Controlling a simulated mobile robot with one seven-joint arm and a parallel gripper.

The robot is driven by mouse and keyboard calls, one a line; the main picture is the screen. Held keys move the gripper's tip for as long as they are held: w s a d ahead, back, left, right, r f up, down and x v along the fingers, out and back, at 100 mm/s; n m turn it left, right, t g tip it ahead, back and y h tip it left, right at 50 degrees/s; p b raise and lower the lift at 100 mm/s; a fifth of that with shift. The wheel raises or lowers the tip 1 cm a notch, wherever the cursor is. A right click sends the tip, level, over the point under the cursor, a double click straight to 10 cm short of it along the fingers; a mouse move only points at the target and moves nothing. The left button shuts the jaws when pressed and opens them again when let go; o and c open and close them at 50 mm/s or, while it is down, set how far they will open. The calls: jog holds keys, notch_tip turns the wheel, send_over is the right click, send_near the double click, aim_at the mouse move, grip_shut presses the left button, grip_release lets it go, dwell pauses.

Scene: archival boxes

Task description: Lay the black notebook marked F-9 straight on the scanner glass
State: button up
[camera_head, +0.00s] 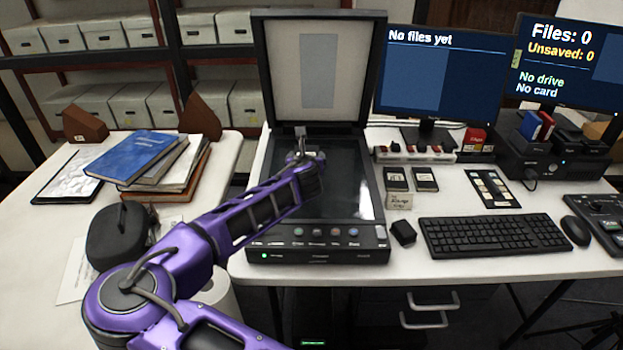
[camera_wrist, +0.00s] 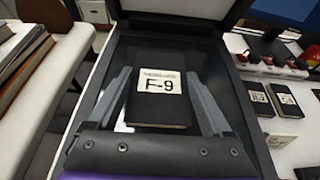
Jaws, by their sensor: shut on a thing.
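The black notebook (camera_wrist: 160,112) with a white F-9 label lies between my gripper's fingers in the wrist view, over the dark scanner glass (camera_head: 345,190). Its sides look roughly in line with the scanner's edges. My gripper (camera_wrist: 158,76) is shut on it, one grey finger along each side. In the head view my gripper (camera_head: 304,152) is over the far left part of the glass, and my arm hides most of the notebook. I cannot tell whether the notebook touches the glass. The scanner lid (camera_head: 270,70) stands open behind.
Two small black labelled notebooks (camera_head: 396,180) lie right of the scanner, near a small card (camera_head: 399,201). A power strip (camera_head: 415,154), keyboard (camera_head: 495,236) and monitors (camera_head: 440,75) are further right. A book stack (camera_head: 150,158) is on the left table. The near right glass is clear.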

notch_tip(320, 180, down, 7)
jog(key=shift+f+b, duration=0.2)
jog(key=shift+b, duration=0.45)
jog(key=shift+f, duration=0.2)
jog(key=o, duration=1.2)
jog(key=shift+r, duration=0.1)
jog(key=shift+r, duration=0.2)
jog(key=p+v, duration=0.1)
jog(key=v, duration=1.1)
